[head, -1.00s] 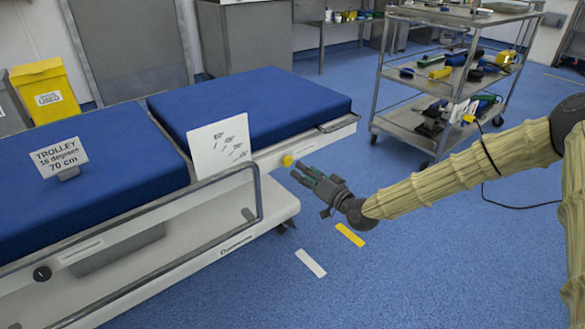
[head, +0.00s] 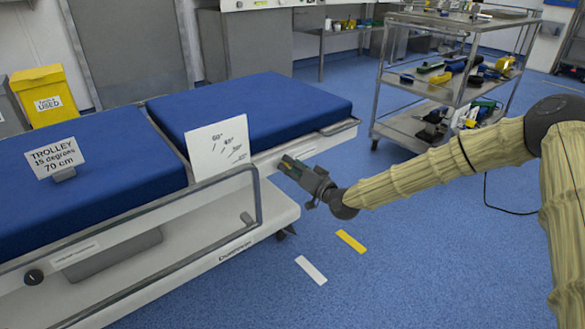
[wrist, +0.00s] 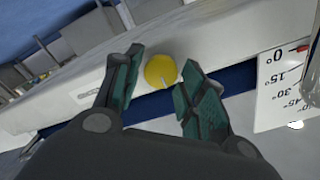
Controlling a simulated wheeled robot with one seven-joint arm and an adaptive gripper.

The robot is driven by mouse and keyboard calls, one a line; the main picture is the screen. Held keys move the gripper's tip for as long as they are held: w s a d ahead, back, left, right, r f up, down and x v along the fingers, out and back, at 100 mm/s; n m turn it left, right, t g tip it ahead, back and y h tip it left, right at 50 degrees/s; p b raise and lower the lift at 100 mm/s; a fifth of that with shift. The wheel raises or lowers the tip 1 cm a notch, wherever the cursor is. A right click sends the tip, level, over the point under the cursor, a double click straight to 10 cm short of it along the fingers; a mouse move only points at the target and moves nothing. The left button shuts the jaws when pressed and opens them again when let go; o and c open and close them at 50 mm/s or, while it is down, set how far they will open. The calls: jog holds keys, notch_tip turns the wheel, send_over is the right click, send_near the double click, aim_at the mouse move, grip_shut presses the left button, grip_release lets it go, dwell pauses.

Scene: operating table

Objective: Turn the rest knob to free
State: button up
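The rest knob (wrist: 160,71) is a round yellow knob with a thin pale mark, on the white side rail of the trolley (head: 110,280). In the wrist view it lies between and beyond the two green-padded fingers of my gripper (wrist: 158,92). The fingers are apart, with the knob in the gap; whether either touches it I cannot tell. In the head view my gripper (head: 287,167) is at the rail just right of the angle card and hides the knob. The white angle card (head: 205,142) also shows in the wrist view (wrist: 285,98), with 0°, 15°, 30° and 45° marks.
Blue mattress sections (head: 262,108) lie on top of the trolley. A metal side rail (head: 262,200) runs along its near side. A black knob (head: 33,277) sits low at the left. A tool cart (head: 405,120) stands at the back right.

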jog(key=c, duration=0.5)
jog(key=shift+r+p, duration=0.1)
jog(key=shift+p, duration=0.25)
jog(key=n+p, duration=0.5)
jog(key=n, duration=0.4)
jog(key=n+p, duration=0.5)
jog(key=n, duration=0.3)
jog(key=shift+s+a+n, duration=0.15)
jog(key=shift+n, duration=0.25)
jog(key=shift+p, duration=0.3)
jog(key=o, duration=1)
